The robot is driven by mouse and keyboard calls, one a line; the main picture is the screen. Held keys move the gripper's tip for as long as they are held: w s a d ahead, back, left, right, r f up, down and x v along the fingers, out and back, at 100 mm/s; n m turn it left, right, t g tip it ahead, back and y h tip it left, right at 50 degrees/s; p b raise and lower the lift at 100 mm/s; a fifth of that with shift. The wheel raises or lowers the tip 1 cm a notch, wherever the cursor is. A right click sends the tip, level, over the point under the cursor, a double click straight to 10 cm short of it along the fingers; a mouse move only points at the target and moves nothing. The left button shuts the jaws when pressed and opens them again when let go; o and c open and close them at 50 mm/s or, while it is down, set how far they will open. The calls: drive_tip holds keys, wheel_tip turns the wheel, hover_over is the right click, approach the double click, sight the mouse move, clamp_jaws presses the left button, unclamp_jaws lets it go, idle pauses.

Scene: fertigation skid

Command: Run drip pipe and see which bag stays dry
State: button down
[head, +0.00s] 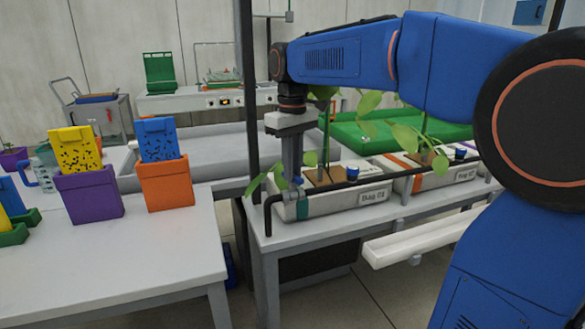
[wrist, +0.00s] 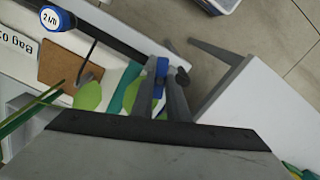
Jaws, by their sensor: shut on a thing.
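My gripper (head: 297,183) points down at the left end of the black drip pipe (head: 330,187), in front of the nearest bag. In the wrist view its fingers (wrist: 163,80) are shut on a small blue part (wrist: 162,67) at the pipe, which looks like a valve handle. The nearest white grow bag (head: 345,199) carries a label, a brown block, a plant and a blue-capped dripper (head: 352,172). That dripper (wrist: 57,19) reads "2 l/h" in the wrist view. A second labelled bag (head: 440,182) with its own dripper (head: 460,153) lies to the right. Whether either bag is wet cannot be told.
A white gutter (head: 420,236) sticks out below the bags at the front. The left table (head: 150,250) holds purple (head: 90,194) and orange (head: 166,183) holders with cards. A dark post (head: 246,90) stands left of my gripper. Leaves hang close to the fingers.

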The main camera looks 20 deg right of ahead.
drive_tip(key=n, duration=0.5)
drive_tip(key=shift+n, duration=0.3)
drive_tip(key=n, duration=0.5)
drive_tip(key=shift+n, duration=0.4)
drive_tip(key=c, duration=1.7)
unclamp_jaws()
drive_tip(key=shift+r, duration=0.1)
wheel_tip(320, 180, up, 17)
drive_tip(key=shift+r, duration=0.15)
